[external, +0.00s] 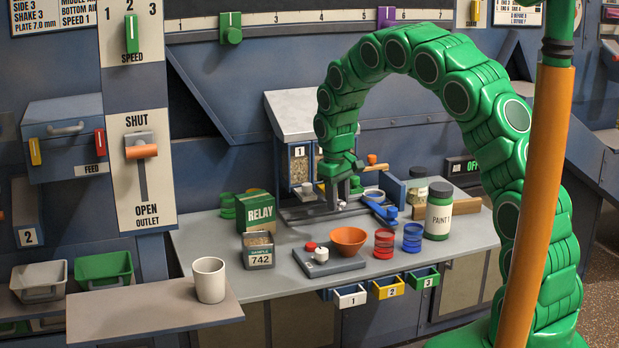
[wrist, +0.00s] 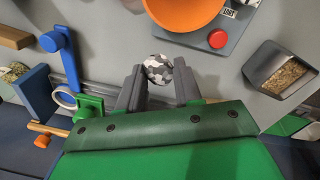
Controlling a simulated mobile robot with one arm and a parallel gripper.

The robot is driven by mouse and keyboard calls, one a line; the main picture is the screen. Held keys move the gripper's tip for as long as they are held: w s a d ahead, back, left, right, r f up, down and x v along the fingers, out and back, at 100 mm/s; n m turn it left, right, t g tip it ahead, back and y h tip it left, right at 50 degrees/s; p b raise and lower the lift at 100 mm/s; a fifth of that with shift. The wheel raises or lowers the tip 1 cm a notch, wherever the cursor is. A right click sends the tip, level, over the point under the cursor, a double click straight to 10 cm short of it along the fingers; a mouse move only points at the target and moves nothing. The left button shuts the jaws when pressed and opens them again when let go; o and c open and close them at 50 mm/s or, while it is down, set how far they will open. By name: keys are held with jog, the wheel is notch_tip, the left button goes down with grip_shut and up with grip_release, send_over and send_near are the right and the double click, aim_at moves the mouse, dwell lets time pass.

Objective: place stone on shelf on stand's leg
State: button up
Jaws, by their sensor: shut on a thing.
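In the wrist view, a stone (wrist: 158,69) with a grey, white and dark patchwork surface sits between the tips of my gripper (wrist: 160,83), which is shut on it. In the external view, my gripper (external: 342,197) points down low over the back of the bench, among grey rails; I cannot make out the stone there. A small stand-like assembly with a pale ring (external: 374,194) and an orange knob (external: 371,159) is just right of my gripper. I cannot tell which part is the shelf on the stand's leg.
A blue lever (wrist: 64,55) and blue block (wrist: 35,95) lie left of my gripper in the wrist view. An orange bowl (external: 348,241), a sample box (external: 258,250), a relay box (external: 255,213) and a paint jar (external: 438,212) stand on the bench (external: 455,250). A white cup (external: 209,280) stands front left.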

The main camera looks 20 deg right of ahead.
jog(key=s+a+r+n, duration=0.2)
jog(key=s+a, duration=0.2)
jog(key=a, duration=0.4)
jog(key=s+a+r+n, duration=0.25)
jog(key=s+a, duration=0.25)
jog(key=a, duration=0.3)
jog(key=s+a+r+n, duration=0.1)
jog(key=s+a+n, duration=0.25)
jog(key=a, duration=0.55)
jog(key=s+a+r+n+y, duration=0.15)
jog(key=s+a+n, duration=0.25)
jog(key=s+a, duration=0.6)
jog(key=s+a+r+n+h, duration=0.1)
jog(key=s+a+r+n, duration=0.25)
jog(key=s+a, duration=0.65)
send_over(131, 313)
jog(key=shift+y, duration=0.25)
jog(key=shift+s+f, duration=0.2)
jog(key=shift+f, duration=6.55)
